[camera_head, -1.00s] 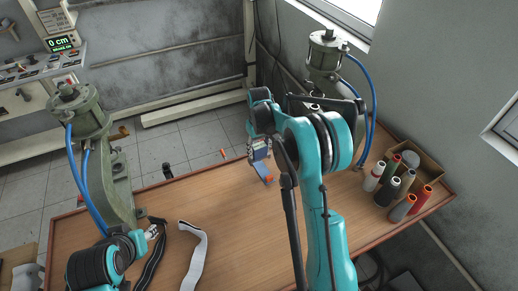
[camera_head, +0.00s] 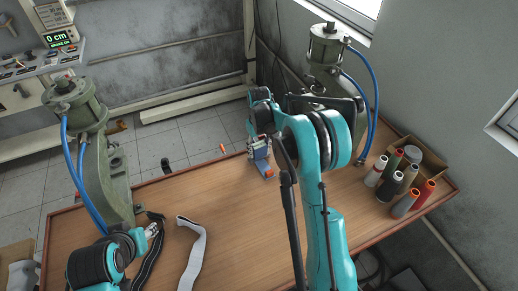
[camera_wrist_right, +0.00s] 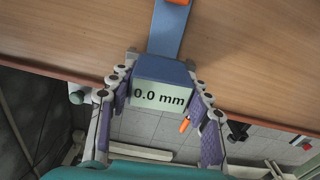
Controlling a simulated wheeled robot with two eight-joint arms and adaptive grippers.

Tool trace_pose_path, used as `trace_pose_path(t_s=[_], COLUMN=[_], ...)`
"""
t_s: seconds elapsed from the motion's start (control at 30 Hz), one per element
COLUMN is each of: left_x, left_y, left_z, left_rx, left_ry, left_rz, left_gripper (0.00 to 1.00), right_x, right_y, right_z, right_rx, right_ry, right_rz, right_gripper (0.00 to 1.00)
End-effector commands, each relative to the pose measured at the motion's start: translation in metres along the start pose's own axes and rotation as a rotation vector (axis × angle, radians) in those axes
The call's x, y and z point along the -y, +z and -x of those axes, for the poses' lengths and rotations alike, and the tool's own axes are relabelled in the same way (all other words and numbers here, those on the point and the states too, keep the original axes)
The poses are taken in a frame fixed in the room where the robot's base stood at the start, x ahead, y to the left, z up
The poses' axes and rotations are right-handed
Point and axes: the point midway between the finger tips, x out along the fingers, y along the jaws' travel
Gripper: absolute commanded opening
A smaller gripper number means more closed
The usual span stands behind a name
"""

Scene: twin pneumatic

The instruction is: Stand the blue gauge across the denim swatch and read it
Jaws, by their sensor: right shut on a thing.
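The blue gauge (camera_head: 262,159) has a blue body, an orange tip and a pale display. In the right wrist view the gauge (camera_wrist_right: 162,72) reads 0.0 mm. My right gripper (camera_wrist_right: 160,100) is shut on its block; in the head view this gripper (camera_head: 259,143) is at the table's far edge, partly behind my arm. I cannot tell whether the gauge touches the table. My left gripper (camera_head: 152,230) is at the table's left, beside a dark strip (camera_head: 150,255); its jaws are too small to read. I cannot make out a denim swatch.
A pale strip (camera_head: 193,250) lies on the wooden table (camera_head: 240,225). Several thread spools (camera_head: 405,203) and a cardboard box (camera_head: 428,160) stand at right. Green pneumatic presses with blue hoses stand at left (camera_head: 95,150) and back right (camera_head: 325,60). The table's middle is largely clear.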

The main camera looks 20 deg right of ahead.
Motion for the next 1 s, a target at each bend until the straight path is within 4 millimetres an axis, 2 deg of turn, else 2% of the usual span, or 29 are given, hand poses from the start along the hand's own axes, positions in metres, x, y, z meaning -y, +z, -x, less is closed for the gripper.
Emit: trace_pose_path(t_s=[1.0], left_x=[0.0000], left_y=[0.0044], left_z=[-0.0061], left_rx=[0.000], left_ry=[0.000], left_rz=[0.000], left_gripper=[0.40], right_x=[0.0001], right_y=[0.0002], right_z=[-0.0070], right_rx=[0.000], right_ry=[0.000], right_rz=[0.000], right_gripper=[0.10])
